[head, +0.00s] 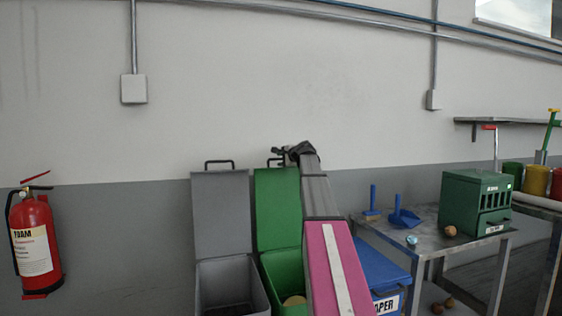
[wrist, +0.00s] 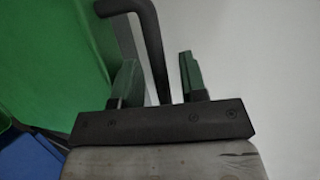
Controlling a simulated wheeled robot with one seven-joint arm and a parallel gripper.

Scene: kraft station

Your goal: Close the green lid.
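The green lid (head: 273,212) stands open and upright behind the green bin (head: 284,275), leaning near the wall. Its black handle (head: 273,161) is at the top edge. My gripper (head: 290,152) is at the handle's right side, partly hidden behind my own arm. In the wrist view the green lid (wrist: 50,50) fills the left side. The dark handle (wrist: 150,40) runs down between the two fingers of my gripper (wrist: 158,65). The fingers are apart, with a gap visible on each side of the handle.
A grey bin with its grey lid (head: 221,212) raised stands left of the green one. A blue paper bin (head: 382,268) is to the right. A metal table (head: 440,240) holds a dustpan (head: 404,216) and green box (head: 472,203). A fire extinguisher (head: 34,243) hangs far left.

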